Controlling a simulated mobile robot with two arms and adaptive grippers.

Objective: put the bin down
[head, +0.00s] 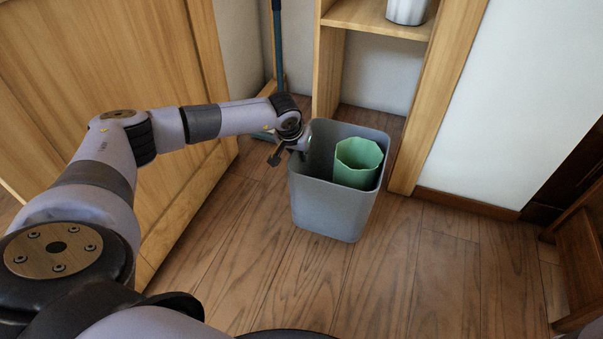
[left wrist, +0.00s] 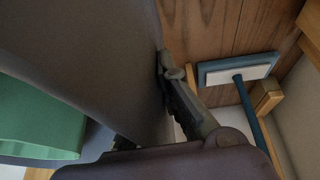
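The grey bin (head: 327,205) is upright on or just above the wooden floor, in front of the shelf opening; I cannot tell if its base touches. A green faceted container (head: 357,163) is inside it and also shows in the left wrist view (left wrist: 38,118). My left gripper (head: 300,143) is at the bin's left rim. In the left wrist view one dark finger lies along the outside of the bin's wall (left wrist: 95,45); the other finger is mostly hidden. The gripper looks shut on the wall. My right gripper is not in view.
A wooden cabinet panel (head: 110,50) is at left. The floor (head: 430,285) in front and at right is clear.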

